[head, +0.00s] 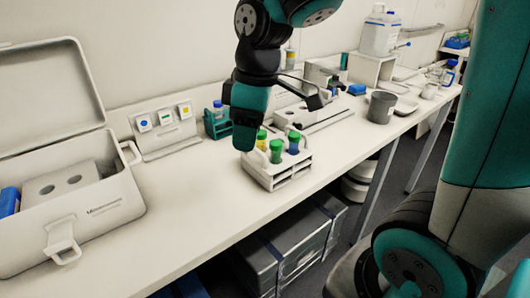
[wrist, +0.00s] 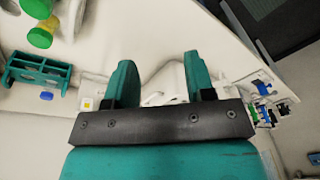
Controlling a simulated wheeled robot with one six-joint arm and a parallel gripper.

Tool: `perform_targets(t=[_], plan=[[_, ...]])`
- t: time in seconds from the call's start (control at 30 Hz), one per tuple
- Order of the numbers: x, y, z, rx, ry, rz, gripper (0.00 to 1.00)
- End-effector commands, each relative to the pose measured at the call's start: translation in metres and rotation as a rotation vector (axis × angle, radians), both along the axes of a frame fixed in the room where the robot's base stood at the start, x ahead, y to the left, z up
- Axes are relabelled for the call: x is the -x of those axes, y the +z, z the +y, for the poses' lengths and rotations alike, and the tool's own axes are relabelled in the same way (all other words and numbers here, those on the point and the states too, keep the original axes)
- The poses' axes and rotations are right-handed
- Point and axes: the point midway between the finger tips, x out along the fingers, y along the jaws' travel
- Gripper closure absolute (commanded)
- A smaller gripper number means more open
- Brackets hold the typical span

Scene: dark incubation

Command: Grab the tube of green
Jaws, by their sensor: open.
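A white rack (head: 283,176) stands on the bench in the head view. It holds two green-capped tubes, one at the front (head: 276,150) and one to its right (head: 294,141), and a yellow-capped tube (head: 261,139) behind. My gripper (head: 243,142) points down just left of the rack and hides part of it. In the wrist view my gripper (wrist: 160,82) has its two teal fingers spread, with no tube between them. A yellow cap (wrist: 40,38) and a green cap (wrist: 50,22) show at the upper left there, outside the fingers.
A sign stand (head: 165,130) is near the wall. An open white case (head: 95,215) fills the left. A grey cup (head: 381,107) stands at right. The bench between case and rack is clear.

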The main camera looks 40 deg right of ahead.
Motion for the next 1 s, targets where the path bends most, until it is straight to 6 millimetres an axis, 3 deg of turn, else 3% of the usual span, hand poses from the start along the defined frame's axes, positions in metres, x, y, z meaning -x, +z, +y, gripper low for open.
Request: perform_targets(t=[0.03, 0.1, 0.2, 0.3, 0.47, 0.8, 1.0], plan=[[-0.024, 0.018, -0.028, 0.039, 0.021, 0.005, 0.51], [-0.049, 0.025, -0.063, 0.088, 0.074, 0.012, 0.51], [-0.071, 0.030, -0.104, 0.134, 0.137, 0.030, 0.51], [-0.082, 0.030, -0.129, 0.158, 0.174, 0.043, 0.51], [-0.084, 0.009, -0.137, 0.165, 0.197, 0.053, 0.51], [-0.084, -0.066, -0.135, 0.163, 0.198, 0.053, 0.51], [-0.084, -0.090, -0.135, 0.165, 0.197, 0.049, 0.51]])
